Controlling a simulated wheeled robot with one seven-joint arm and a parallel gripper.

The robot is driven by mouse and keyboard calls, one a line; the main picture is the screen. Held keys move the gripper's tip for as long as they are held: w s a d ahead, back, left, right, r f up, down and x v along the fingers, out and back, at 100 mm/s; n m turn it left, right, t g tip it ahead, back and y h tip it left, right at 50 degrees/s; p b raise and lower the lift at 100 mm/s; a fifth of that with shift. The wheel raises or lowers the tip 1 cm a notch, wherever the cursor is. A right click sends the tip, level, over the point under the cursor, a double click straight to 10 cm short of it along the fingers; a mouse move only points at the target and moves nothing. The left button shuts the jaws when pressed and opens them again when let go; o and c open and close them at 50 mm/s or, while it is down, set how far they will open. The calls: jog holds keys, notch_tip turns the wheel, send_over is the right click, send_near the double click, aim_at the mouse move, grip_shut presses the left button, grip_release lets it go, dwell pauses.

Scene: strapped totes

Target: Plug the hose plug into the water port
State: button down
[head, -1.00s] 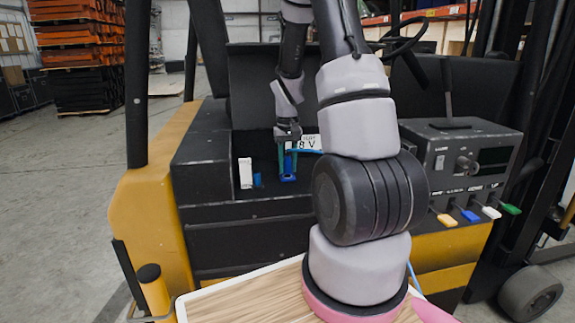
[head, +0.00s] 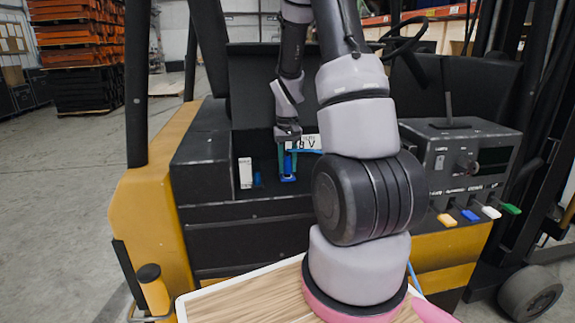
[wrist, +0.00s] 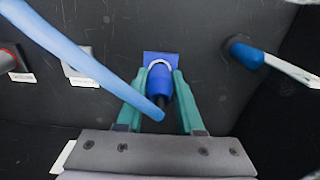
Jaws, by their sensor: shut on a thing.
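My gripper (wrist: 160,88) has two green fingers closed on the sides of the blue hose plug (wrist: 159,86). The light blue hose (wrist: 85,55) crosses the wrist view from the upper left to the plug's dark rear end. Straight beyond the plug is the water port (wrist: 150,57), a blue square plate on the dark panel with a pale ring. The plug's front is at the ring; I cannot tell how deep it sits. In the head view my gripper (head: 287,165) reaches down into the dark recess, with blue at its fingertips.
In the wrist view, a grey port plate (wrist: 79,68) and a red-and-grey fitting (wrist: 8,60) are to the left. A blue-ended white lever (wrist: 245,52) is to the right. The head view shows a control box (head: 465,155) with coloured levers and a white block (head: 245,172).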

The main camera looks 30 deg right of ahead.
jog(key=shift+f, duration=0.6)
jog(key=shift+c, duration=2.3)
grip_release()
notch_tip(320, 180, up, 11)
jog(key=shift+f, duration=0.1)
jog(key=s+a+r+t+y, duration=0.1)
jog(key=s+a+r+t, duration=0.2)
jog(key=s+a+r, duration=0.3)
jog(key=s+a+r+m+t+y, duration=0.1)
jog(key=s+a+r+t, duration=0.3)
jog(key=s+r, duration=0.9)
jog(key=a, duration=0.3)
jog(key=shift+s+a+r, duration=0.2)
jog(key=shift+s+r, duration=0.05)
jog(key=shift+r, duration=0.05)
